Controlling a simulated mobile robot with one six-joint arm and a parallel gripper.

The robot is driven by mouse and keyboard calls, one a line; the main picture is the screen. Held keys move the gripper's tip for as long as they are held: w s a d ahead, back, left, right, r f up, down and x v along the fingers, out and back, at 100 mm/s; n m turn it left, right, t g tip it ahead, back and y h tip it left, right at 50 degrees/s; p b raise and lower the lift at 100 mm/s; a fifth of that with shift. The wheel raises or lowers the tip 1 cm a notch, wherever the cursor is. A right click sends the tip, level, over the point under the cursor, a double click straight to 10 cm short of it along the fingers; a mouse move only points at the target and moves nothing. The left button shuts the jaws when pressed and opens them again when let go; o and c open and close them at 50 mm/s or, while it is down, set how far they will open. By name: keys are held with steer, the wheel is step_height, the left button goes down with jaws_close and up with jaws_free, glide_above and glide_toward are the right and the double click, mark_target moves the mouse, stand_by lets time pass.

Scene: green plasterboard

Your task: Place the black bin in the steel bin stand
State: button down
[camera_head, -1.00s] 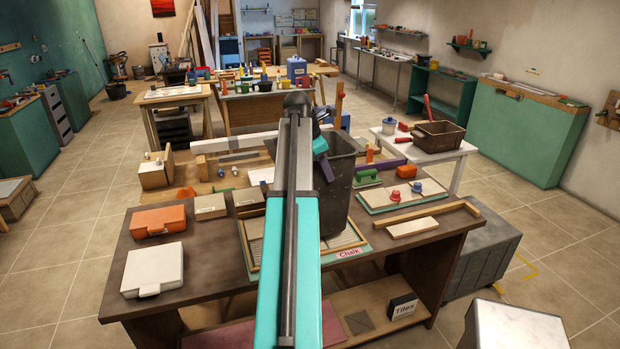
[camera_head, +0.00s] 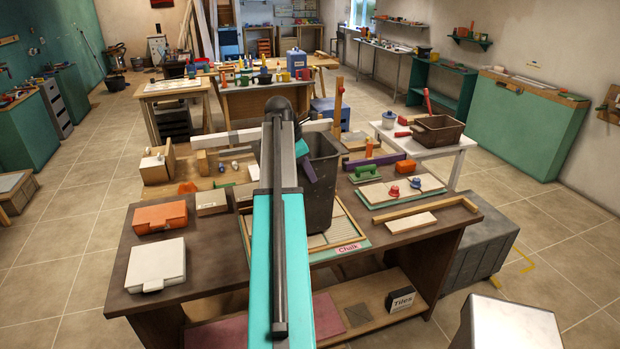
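The black bin (camera_head: 322,190) is upright, dark and open-topped, above the framed ribbed tray on the brown table near the middle of the view. I cannot tell whether its base touches the tray. My teal and grey arm reaches forward and hides the bin's left side. My gripper (camera_head: 304,162) is at the bin's near left rim and appears shut on it; the fingertips are partly hidden. I cannot make out a steel bin stand in this view.
The brown table (camera_head: 205,262) carries an orange case (camera_head: 160,217), a white case (camera_head: 155,265) and the framed tray (camera_head: 352,236). A grey chest (camera_head: 480,250) stands beside the table. Tiled floor is clear at left.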

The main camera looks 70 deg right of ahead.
steer(key=shift+f+p, duration=0.5)
steer(key=shift+f, duration=0.75)
steer(key=c, duration=2)
jaws_free()
steer(key=shift+r, duration=0.2)
steer(key=b+v, duration=0.4)
steer(key=v, duration=0.6)
steer(key=shift+b+v, duration=0.45)
steer(key=shift+v, duration=0.5)
steer(key=shift+o, duration=0.5)
